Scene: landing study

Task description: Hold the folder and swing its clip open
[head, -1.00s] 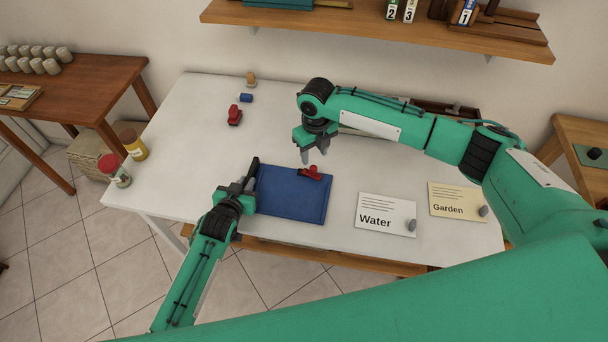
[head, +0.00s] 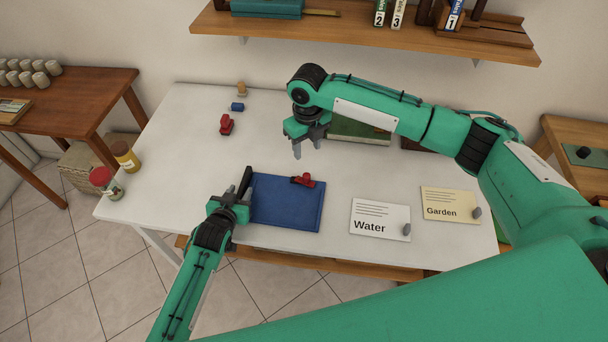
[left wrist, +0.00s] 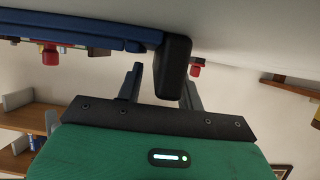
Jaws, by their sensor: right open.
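A blue folder (head: 287,205) lies flat on the white table with a red clip (head: 304,181) at its far edge. A black grip piece (head: 247,178) is at the folder's left edge. My left gripper (head: 238,190) is at that edge. In the left wrist view, the black piece (left wrist: 174,68) lies between the left fingers (left wrist: 161,84), with a gap beside one finger, so the gripper looks open around it. The blue folder edge (left wrist: 80,30) also shows there. My right gripper (head: 308,150) is open and empty, above and behind the clip, apart from it.
A Water card (head: 380,215) and a Garden card (head: 449,204) lie right of the folder. A red object (head: 226,124) and a blue one (head: 237,107) stand at the back left. A green box (head: 355,130) is behind my right arm.

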